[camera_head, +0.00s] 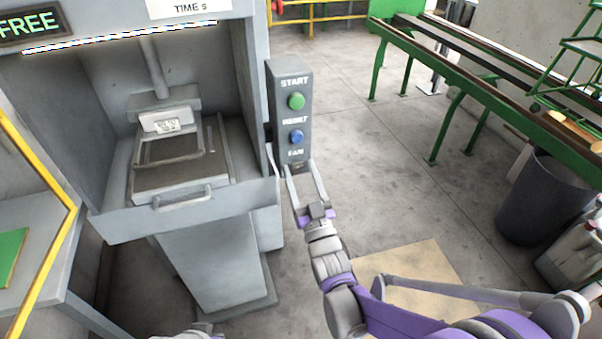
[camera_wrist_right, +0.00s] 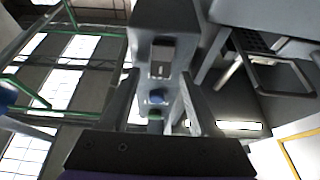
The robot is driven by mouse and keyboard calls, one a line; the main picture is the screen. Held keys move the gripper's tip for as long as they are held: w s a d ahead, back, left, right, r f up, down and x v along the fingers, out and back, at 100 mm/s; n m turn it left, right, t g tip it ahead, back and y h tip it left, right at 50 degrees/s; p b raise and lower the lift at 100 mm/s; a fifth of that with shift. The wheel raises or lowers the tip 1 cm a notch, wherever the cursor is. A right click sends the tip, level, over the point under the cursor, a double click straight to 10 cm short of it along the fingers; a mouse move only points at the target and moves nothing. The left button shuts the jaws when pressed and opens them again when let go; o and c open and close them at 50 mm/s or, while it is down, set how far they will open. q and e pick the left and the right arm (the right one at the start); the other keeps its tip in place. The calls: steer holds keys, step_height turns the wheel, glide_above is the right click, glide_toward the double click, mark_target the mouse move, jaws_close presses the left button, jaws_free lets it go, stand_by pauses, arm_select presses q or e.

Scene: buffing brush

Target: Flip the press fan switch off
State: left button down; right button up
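The grey control box (camera_head: 285,76) stands at the right side of the press. It carries a green START button (camera_head: 296,101), a blue RESET button (camera_head: 296,136) and a FAN label below them.
The grey press (camera_head: 205,195) with its tray and handle stands left of the box. A yellow-edged table (camera_head: 50,270) is at the far left. A green-framed conveyor (camera_head: 480,90) and a dark bin (camera_head: 545,200) stand at the right.

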steer(key=shift+f, duration=0.1)
steer(key=b+v, duration=0.1)
steer(key=v, duration=0.9)
steer(key=shift+s, duration=0.35)
steer(key=shift+d+f, duration=0.1)
